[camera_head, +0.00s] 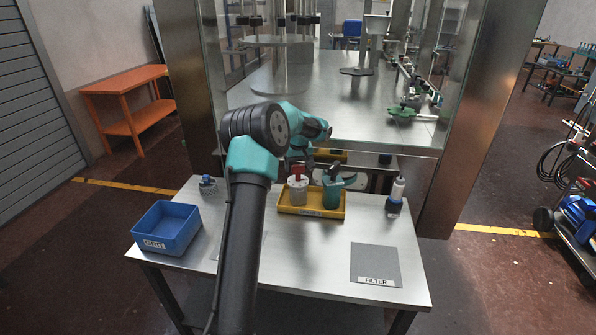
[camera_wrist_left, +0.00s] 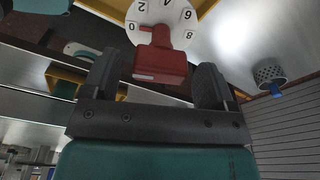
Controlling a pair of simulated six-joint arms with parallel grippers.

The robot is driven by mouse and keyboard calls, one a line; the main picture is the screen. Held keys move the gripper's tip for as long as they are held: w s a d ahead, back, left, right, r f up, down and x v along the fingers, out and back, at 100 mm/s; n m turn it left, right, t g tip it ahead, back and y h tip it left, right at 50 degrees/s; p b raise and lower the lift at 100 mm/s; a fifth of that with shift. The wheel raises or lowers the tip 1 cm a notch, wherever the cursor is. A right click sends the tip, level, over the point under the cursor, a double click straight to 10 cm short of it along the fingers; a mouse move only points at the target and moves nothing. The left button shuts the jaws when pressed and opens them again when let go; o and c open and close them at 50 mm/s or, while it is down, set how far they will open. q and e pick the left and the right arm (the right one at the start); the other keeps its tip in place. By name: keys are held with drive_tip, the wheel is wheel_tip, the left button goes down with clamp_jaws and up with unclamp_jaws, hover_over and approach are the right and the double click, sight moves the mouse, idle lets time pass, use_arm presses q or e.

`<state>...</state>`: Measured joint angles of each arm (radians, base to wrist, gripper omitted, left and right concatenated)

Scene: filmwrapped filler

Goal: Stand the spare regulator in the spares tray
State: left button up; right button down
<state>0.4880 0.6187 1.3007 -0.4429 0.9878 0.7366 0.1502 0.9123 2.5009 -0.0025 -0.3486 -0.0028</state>
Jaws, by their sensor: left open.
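The regulator (camera_head: 298,190), a pale round body with a red knob, stands upright in the left part of the yellow spares tray (camera_head: 312,212). My left gripper (camera_head: 299,166) is above the regulator. In the left wrist view it (camera_wrist_left: 158,75) is open, with one finger on each side of the red knob; contact cannot be told. A teal item (camera_head: 331,196) with a grey handle stands in the tray's right part. My right gripper is out of view.
A blue bin (camera_head: 166,243) is at the table's left, with a small grey and blue part (camera_head: 207,184) behind it. A white bottle-like item (camera_head: 397,190) stands at right. A grey FILTER mat (camera_head: 374,260) lies bare at front right. A metal-framed cabinet is behind.

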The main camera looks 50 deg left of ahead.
sight(299, 182)
use_arm(q)
wheel_tip(299, 182, up, 10)
drive_tip(key=d, duration=0.1)
drive_tip(key=shift+s+f, duration=0.25)
drive_tip(key=shift+s, duration=0.05)
idle(0.5)
